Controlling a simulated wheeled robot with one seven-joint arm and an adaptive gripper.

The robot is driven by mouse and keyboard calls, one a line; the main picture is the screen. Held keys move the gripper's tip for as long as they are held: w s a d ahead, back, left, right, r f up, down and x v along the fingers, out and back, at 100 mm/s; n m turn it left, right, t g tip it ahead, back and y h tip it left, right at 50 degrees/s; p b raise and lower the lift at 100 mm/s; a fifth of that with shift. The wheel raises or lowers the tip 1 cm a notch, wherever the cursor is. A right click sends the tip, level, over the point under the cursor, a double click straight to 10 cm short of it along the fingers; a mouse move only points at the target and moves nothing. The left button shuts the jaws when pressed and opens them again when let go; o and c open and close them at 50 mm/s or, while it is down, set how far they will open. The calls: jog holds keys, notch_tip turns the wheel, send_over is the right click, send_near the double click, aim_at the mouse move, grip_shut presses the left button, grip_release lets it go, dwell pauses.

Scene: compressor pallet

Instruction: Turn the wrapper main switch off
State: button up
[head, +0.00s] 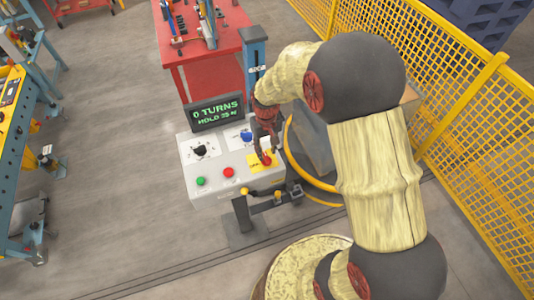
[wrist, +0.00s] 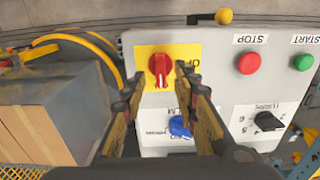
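The wrapper main switch is a red rotary knob (wrist: 160,69) on a yellow plate (wrist: 146,52) at a corner of the light grey control panel (wrist: 208,52). Its raised grip stands upright in the wrist view. In the head view the knob (head: 266,159) is partly hidden by my gripper (head: 266,150). In the wrist view my gripper (wrist: 158,76) is open, with one fingertip on each side of the knob and gaps visible. The right finger covers part of the plate's lettering; I cannot read the full label.
Beside the switch are a blue knob (wrist: 180,127), a black selector (wrist: 267,122), a red STOP button (wrist: 247,63) and a green START button (wrist: 303,62). A display (head: 217,113) reads "0 TURNS". A brown carton (wrist: 55,118) and yellow mesh fence (head: 475,130) stand nearby.

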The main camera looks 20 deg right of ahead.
aim_at(266, 157)
jog(key=shift+f, duration=1.75)
jog(key=shift+c, duration=0.6)
grip_shut()
